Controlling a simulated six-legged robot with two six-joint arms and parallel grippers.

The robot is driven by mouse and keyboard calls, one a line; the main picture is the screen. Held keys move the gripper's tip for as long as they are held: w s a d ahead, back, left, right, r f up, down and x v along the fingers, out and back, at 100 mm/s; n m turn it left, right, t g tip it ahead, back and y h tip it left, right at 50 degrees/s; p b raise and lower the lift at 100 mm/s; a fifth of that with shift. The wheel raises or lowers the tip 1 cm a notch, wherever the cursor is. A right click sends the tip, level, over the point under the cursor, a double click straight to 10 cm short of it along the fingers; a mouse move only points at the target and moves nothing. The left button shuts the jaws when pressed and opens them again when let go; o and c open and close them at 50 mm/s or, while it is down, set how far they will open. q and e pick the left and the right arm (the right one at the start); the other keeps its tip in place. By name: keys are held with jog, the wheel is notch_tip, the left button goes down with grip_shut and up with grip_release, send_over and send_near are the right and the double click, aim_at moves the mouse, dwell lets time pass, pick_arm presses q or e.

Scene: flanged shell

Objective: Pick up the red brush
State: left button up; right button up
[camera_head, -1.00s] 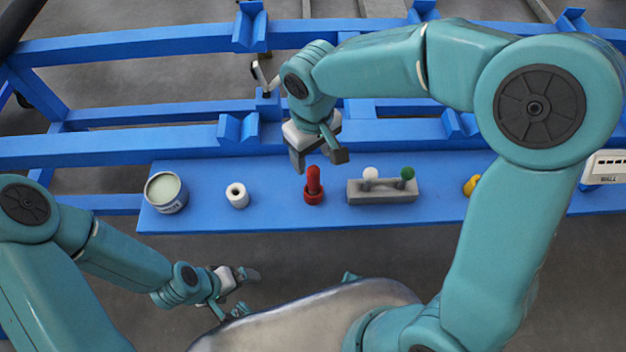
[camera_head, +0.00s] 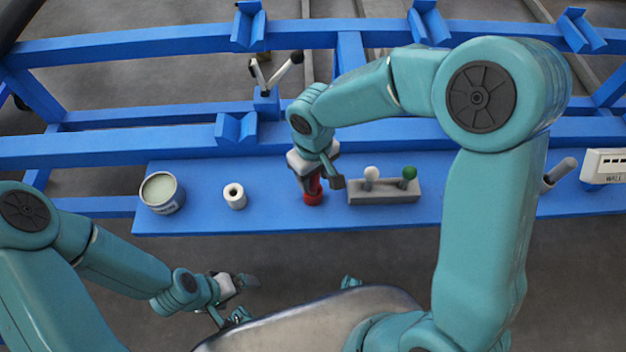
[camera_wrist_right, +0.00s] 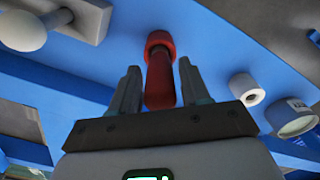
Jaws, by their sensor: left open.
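The red brush (camera_head: 313,198) stands upright on the blue shelf, partly hidden by my right gripper in the head view. In the right wrist view the brush (camera_wrist_right: 160,78) shows its red handle end between the two fingers, with visible gaps on both sides. My right gripper (camera_head: 322,186) is open, its fingers on either side of the handle; it also shows in the right wrist view (camera_wrist_right: 160,85). My left gripper (camera_head: 245,300) is open and empty, low in front of the shelf, well apart from the brush.
On the blue shelf (camera_head: 250,222), a paint can (camera_head: 162,193) and a white roll (camera_head: 235,196) stand left of the brush. A grey block (camera_head: 385,192) with a white and a green knob stands close on the right. Blue rails (camera_head: 150,150) run behind.

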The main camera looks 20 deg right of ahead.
grip_shut()
jog(key=shift+r, duration=0.1)
notch_tip(320, 180, up, 20)
jog(key=p, duration=0.4)
jog(key=shift+p, duration=0.3)
